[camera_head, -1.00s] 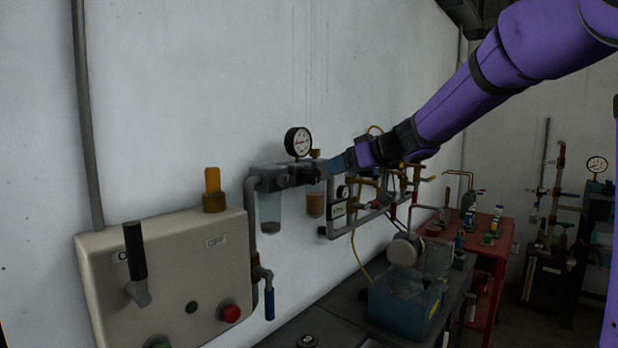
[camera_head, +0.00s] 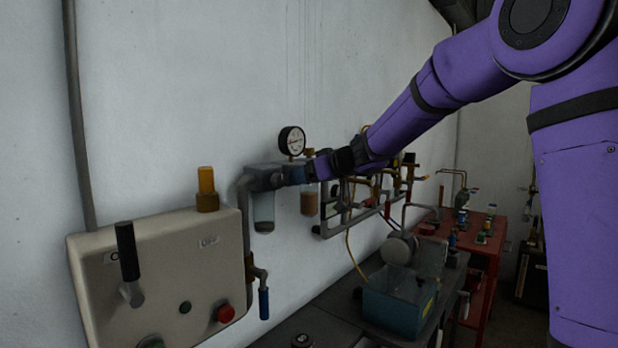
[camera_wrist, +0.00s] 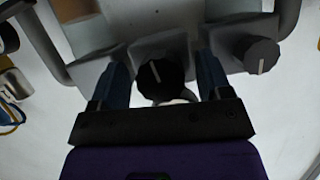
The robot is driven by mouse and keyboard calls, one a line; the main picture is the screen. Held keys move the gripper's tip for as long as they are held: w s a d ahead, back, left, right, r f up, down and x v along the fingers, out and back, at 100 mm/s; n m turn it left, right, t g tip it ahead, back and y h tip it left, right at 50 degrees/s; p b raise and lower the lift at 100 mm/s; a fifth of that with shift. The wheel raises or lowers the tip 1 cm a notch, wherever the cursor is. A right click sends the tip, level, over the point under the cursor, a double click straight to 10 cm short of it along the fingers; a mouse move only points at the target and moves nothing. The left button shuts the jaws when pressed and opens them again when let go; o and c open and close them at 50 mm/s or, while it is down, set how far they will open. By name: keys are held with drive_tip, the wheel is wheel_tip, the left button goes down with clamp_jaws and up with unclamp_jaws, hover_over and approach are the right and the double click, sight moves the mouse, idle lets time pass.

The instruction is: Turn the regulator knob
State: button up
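A black round knob (camera_wrist: 161,78) with a white mark shows in the wrist view, on a grey regulator body. My gripper (camera_wrist: 162,68) has its two blue fingers spread, one on each side of this knob, with gaps between. A second dark knob (camera_wrist: 262,55) with a white mark is to the right, outside the fingers. In the head view my gripper (camera_head: 295,173) is at the regulator assembly (camera_head: 259,169), below the round pressure gauge (camera_head: 292,141). The knob between the fingers is hidden there.
A beige switch box (camera_head: 165,270) with a black lever (camera_head: 128,251) and red button (camera_head: 225,313) is at left. Clear bowls (camera_head: 263,213) hang under the assembly. Pipework with valves is behind my gripper. A blue tank (camera_head: 395,305) stands on the bench below.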

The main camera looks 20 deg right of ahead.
drive_tip(key=c, duration=0.9)
drive_tip(key=shift+o, duration=0.2)
